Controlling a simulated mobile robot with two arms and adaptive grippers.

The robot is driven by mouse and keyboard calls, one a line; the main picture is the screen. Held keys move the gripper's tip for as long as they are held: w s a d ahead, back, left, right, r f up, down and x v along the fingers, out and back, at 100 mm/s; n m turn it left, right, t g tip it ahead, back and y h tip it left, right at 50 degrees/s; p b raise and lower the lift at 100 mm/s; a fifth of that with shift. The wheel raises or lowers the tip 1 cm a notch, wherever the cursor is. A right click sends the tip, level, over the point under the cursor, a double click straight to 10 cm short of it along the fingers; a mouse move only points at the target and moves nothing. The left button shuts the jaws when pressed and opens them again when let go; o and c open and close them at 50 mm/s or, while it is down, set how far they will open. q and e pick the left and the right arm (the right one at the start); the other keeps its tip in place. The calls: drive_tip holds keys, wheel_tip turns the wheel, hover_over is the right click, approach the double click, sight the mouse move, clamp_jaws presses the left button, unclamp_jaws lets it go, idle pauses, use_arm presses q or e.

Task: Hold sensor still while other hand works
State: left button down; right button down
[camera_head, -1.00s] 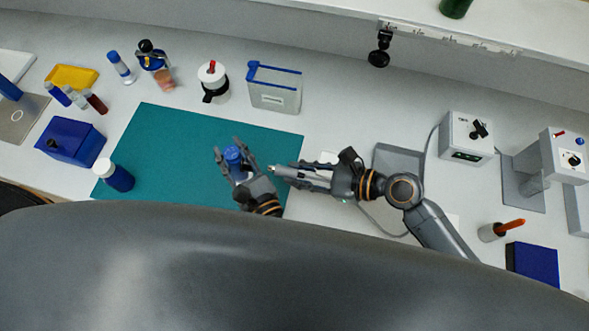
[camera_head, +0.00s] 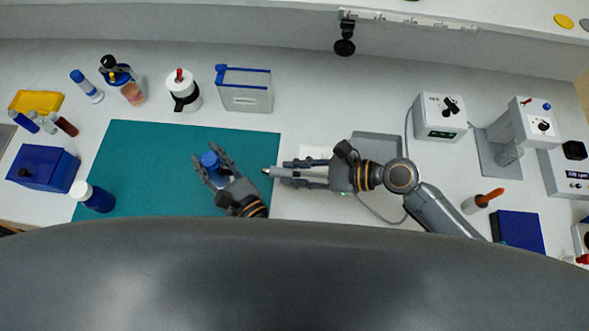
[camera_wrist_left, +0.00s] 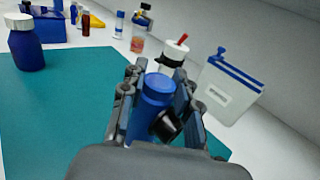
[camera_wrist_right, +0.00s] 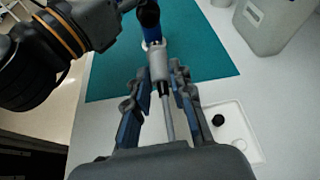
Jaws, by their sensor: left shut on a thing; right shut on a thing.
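The sensor, as I take it, is a blue cylinder (camera_head: 209,160) with a black end piece that shows in the left wrist view (camera_wrist_left: 157,90). My left gripper (camera_head: 212,163) is shut on it and holds it over the right part of the teal mat (camera_head: 150,150). My right gripper (camera_head: 285,173) is shut on a grey pen-like tool (camera_head: 268,171), whose tip points left toward the sensor. In the head view a gap shows between tip and sensor. The right wrist view shows the tool's grey body (camera_wrist_right: 157,65) and thin rod; the fingers partly hide it.
A white shallow tray (camera_head: 314,152) lies beside my right gripper. A blue bottle with white cap (camera_head: 100,201) stands at the mat's left edge. A clear blue-rimmed container (camera_head: 245,98) and white bottle (camera_head: 183,95) stand behind.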

drive_tip(key=shift+r, duration=3.55)
use_arm(q)
drive_tip(key=shift+c, duration=1.3)
unclamp_jaws()
drive_tip(key=shift+o, duration=1.3)
drive_tip(key=v, duration=1.2)
